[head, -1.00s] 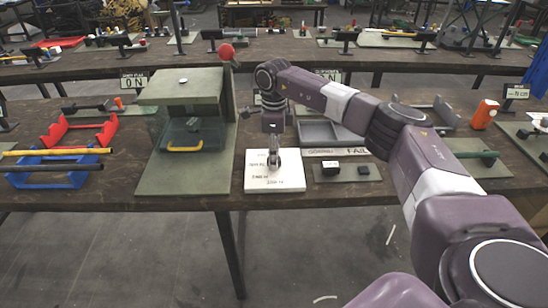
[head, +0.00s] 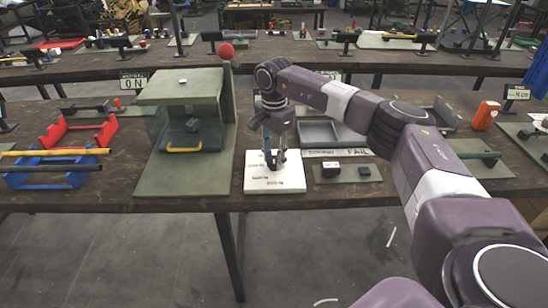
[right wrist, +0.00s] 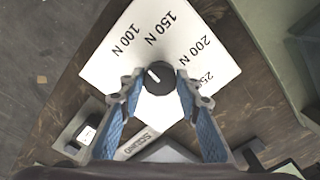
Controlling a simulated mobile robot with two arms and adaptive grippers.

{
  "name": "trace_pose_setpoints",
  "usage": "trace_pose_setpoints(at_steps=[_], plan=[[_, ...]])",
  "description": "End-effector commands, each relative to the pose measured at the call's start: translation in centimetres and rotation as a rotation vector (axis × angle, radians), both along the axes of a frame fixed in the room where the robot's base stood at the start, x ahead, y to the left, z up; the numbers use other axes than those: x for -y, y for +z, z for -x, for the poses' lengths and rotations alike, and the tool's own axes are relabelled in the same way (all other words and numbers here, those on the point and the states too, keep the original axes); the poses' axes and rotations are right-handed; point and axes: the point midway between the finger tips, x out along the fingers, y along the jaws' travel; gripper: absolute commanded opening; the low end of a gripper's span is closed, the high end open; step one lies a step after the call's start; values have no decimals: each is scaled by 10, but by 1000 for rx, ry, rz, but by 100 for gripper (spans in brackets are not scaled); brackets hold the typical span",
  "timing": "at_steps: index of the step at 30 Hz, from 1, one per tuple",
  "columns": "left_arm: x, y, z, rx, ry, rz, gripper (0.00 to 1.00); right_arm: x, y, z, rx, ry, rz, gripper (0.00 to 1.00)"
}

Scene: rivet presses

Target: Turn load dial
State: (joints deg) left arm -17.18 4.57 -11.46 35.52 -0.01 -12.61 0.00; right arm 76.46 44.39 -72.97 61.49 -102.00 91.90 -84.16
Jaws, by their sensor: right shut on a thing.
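The load dial is a black round knob (right wrist: 159,78) on a white plate (right wrist: 95,70) printed with 100 N, 150 N, 200 N and a partly covered 25… label. A short white mark on the knob points up-left in the right wrist view, roughly toward 100 N. My right gripper (right wrist: 155,88) is shut on the knob, with one blue-padded finger on each side. In the head view the white plate (head: 290,183) lies at the table's front edge, and my right gripper (head: 275,160) points down over it, hiding the knob. My left gripper is not in view.
A green press (head: 185,175) with a red ball-topped lever (head: 226,52) stands just left of the plate.

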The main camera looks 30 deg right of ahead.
Motion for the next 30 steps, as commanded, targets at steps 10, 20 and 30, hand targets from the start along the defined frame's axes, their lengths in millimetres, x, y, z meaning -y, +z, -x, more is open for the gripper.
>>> trace_pose_setpoints(at_steps=[10, 20, 30], plan=[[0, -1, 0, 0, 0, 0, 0, 0, 2, -1, 5, 79, 0, 7], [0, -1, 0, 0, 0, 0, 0, 0, 2, -1, 5, 85, 0, 7], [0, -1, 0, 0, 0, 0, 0, 0, 1, -1, 3, 83, 0, 49]])
